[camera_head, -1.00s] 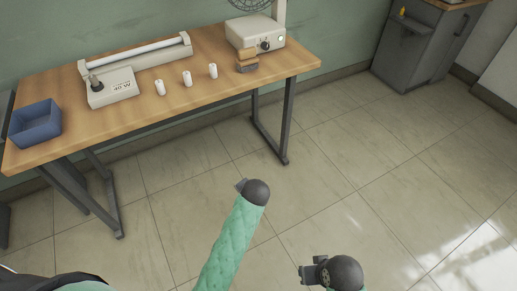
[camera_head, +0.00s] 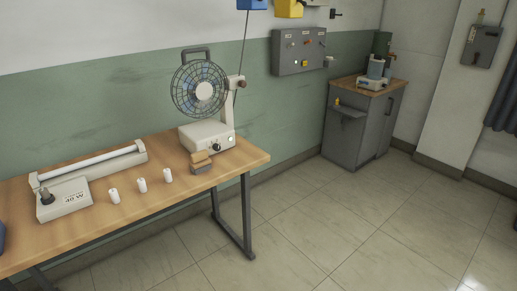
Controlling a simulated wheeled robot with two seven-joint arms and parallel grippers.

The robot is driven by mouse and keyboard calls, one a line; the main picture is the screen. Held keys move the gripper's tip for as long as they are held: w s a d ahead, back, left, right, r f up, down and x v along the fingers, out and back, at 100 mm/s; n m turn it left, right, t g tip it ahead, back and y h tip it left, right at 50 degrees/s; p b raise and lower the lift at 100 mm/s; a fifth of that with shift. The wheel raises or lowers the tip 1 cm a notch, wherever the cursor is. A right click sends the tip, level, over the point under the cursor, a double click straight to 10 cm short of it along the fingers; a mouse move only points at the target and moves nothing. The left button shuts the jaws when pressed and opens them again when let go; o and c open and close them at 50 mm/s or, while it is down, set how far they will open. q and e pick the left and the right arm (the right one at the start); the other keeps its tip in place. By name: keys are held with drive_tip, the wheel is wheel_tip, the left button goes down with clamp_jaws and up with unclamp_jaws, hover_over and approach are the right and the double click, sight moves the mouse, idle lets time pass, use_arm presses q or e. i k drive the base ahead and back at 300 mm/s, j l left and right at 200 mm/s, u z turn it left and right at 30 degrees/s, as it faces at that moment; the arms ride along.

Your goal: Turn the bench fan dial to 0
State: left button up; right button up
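The bench fan (camera_head: 200,88) stands at the back right of the wooden table, with a round caged head above a cream base box (camera_head: 205,133). A dark dial (camera_head: 215,147) is on the front face of that base, with a small lit spot to its right. The dial's setting and marks are too small to read. Neither of my grippers shows in the head view now.
The table (camera_head: 150,212) also bears a long tube lamp unit (camera_head: 90,165), several white cylinders (camera_head: 142,185) and a tan-and-grey block (camera_head: 201,162) in front of the fan. A grey cabinet (camera_head: 350,135) stands at the back right. The tiled floor (camera_head: 330,225) right of the table is clear.

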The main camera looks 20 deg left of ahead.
sight(216, 147)
drive_tip(key=i+z, duration=0.35)
drive_tip(key=i, duration=2.3)
drive_tip(key=i+l, duration=0.1)
drive_tip(key=i, duration=1.25)
drive_tip(key=i+u, duration=0.1)
drive_tip(key=i, duration=1.3)
drive_tip(key=i+u, duration=0.1)
drive_tip(key=u, duration=0.35)
drive_tip(key=i+u, duration=0.1)
drive_tip(key=u, duration=0.35)
drive_tip(key=l+u, duration=0.15)
drive_tip(key=u, duration=0.3)
drive_tip(key=i+l+u, duration=0.1)
drive_tip(key=u, duration=0.35)
